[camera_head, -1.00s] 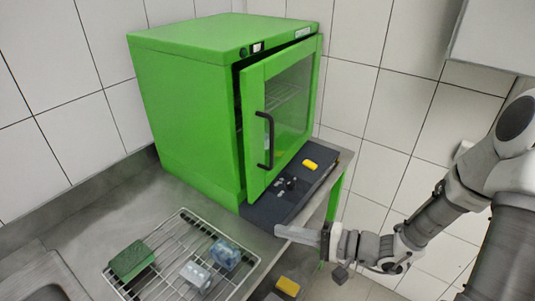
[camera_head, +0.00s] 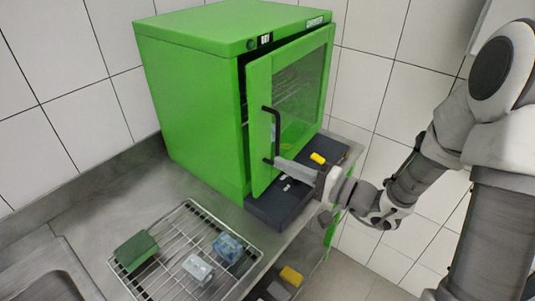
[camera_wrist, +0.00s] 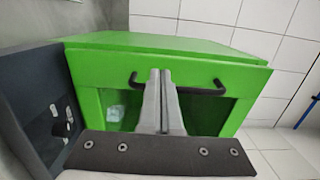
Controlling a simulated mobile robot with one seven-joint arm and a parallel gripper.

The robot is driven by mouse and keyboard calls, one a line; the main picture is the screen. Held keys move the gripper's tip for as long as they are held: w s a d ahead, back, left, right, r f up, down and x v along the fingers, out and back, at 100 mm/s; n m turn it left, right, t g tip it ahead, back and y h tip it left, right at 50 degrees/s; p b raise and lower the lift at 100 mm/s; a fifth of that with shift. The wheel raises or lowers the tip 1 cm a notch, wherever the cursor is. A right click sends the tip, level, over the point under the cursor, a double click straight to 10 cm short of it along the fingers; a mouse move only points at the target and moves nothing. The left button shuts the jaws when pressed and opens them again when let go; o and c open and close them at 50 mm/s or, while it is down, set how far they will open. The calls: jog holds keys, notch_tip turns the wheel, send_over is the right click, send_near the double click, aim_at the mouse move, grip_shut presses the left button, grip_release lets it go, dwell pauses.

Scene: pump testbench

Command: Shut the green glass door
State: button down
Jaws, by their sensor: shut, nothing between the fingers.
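The green glass door (camera_head: 258,140) stands ajar on the green cabinet (camera_head: 190,110), with a dark gap along its left and top edges. Its black bar handle (camera_head: 277,125) is upright near the door's left edge. My gripper (camera_head: 279,163) is shut and empty, its fingertips at the lower end of the handle. In the wrist view, the shut gripper (camera_wrist: 160,74) overlaps the middle of the handle (camera_wrist: 205,91), hiding part of it. I cannot tell whether the fingers touch the handle or door. The door (camera_wrist: 210,70) fills the middle of that view.
A dark panel with a yellow part (camera_head: 318,158) lies below the door. A wire rack (camera_head: 180,235) on the metal counter holds a green sponge (camera_head: 136,251) and two small parts. A yellow-topped item (camera_head: 291,276) sits lower down, beyond the counter's front edge.

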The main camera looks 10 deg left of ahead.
aim_at(256, 152)
jog(key=x, duration=0.5)
jog(key=shift+p, duration=0.4)
jog(key=b+x, duration=0.2)
jog(key=x, duration=0.1)
jog(key=shift+w+a+f, duration=0.1)
jog(key=shift+a+f, duration=0.1)
jog(key=shift+a, duration=0.15)
jog(key=shift+w+a+r+b, duration=0.1)
jog(key=shift+a+r+b, duration=0.15)
jog(key=shift+b, duration=0.1)
jog(key=shift+r, duration=0.25)
jog(key=shift+a, duration=0.1)
jog(key=shift+d+f, duration=0.1)
jog(key=shift+d, duration=0.15)
